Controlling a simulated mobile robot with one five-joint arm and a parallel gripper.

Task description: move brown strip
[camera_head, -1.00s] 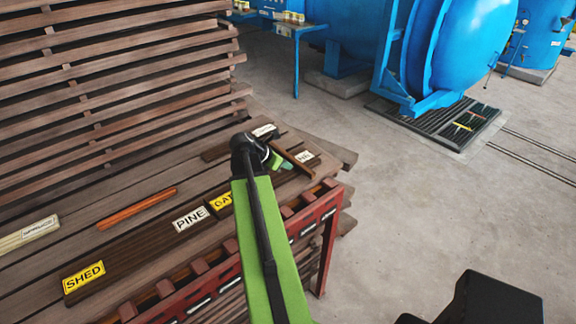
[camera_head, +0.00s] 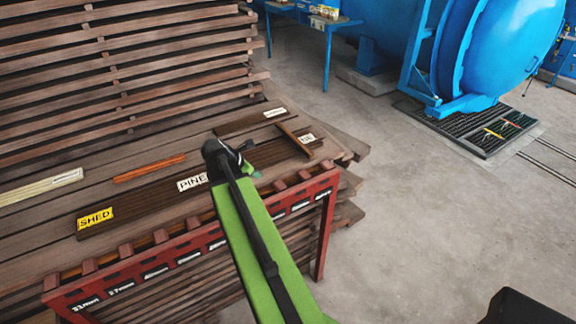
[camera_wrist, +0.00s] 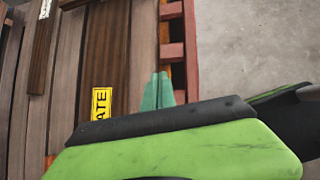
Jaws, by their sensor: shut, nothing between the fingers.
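A short dark brown strip (camera_head: 294,142) lies slantwise across the far right end of the plank stack in the head view, beside a white label ending in "NE". Another dark brown strip (camera_head: 240,123) with a white label lies behind it. A long dark brown board (camera_head: 145,205) carries the yellow SHED and white PINE labels. My gripper (camera_head: 250,160) is left of the slanted strip, apart from it. In the wrist view its green fingertips (camera_wrist: 158,88) are together and empty, beside a dark brown board (camera_wrist: 105,45) and a yellow label ending in "ATE" (camera_wrist: 101,103).
An orange strip (camera_head: 150,168) and a pale strip (camera_head: 40,187) lie on the planks at left. A red rack (camera_head: 190,247) runs along the front edge. Stacked slats (camera_head: 120,60) rise behind. A blue autoclave (camera_head: 495,50) stands far right, with open concrete floor between.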

